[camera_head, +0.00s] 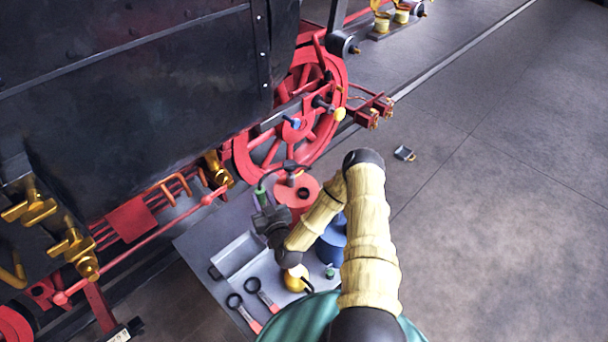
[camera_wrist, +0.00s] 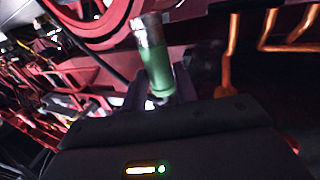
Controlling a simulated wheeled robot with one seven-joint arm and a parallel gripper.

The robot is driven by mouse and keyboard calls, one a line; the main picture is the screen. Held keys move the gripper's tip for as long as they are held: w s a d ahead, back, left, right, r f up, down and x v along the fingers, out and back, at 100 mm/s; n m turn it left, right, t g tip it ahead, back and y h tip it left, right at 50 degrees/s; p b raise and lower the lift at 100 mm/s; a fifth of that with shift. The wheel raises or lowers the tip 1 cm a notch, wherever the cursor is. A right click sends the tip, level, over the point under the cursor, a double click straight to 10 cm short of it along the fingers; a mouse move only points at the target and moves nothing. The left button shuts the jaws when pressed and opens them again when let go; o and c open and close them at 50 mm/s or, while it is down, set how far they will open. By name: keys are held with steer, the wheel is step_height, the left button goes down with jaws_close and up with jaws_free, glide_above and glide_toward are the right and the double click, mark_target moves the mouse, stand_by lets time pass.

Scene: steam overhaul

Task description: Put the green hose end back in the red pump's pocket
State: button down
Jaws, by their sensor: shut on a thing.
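The green hose end (camera_head: 261,195) stands up from my gripper (camera_head: 265,212), to the left of the red pump (camera_head: 302,190). In the wrist view my gripper (camera_wrist: 154,98) is shut on the green hose end (camera_wrist: 158,66), a green sleeve with a bare metal tip, slightly tilted. A dark hose (camera_head: 284,166) arcs from it towards the pump's top. The pump is a red cylinder, and a dark round spot (camera_head: 303,193) shows on its top. I cannot tell whether that spot is the pocket. My arm hides part of the pump's lower side.
A blue can (camera_head: 333,243), a small green bottle (camera_head: 329,271) and a yellow rounded thing (camera_head: 294,278) stand near my arm. A grey tray (camera_head: 236,255) and two wrenches (camera_head: 251,313) lie at the left. The red locomotive wheel (camera_head: 325,112) stands close behind; open floor is at the right.

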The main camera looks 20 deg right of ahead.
steer(key=w+d+f+b, duration=0.7)
steer(key=d+f+b, duration=0.2)
steer(key=b, duration=0.6)
steer(key=w+d+m+h+b, duration=0.2)
steer(key=w+d+b, duration=0.3)
steer(key=d+b, duration=0.6)
steer(key=shift+w+d+f+h+b, duration=0.2)
steer(key=shift+h+b, duration=0.4)
steer(key=shift+b, duration=0.9)
steer(key=shift+f, duration=0.1)
steer(key=shift+f+b, duration=1.15)
steer(key=shift+f, duration=1.2)
steer(key=shift+y, duration=0.3)
steer(key=shift+s+f+b, duration=0.1)
steer(key=shift+f+b, duration=1.75)
steer(key=shift+f, duration=0.2)
steer(key=c, duration=1)
jaws_free()
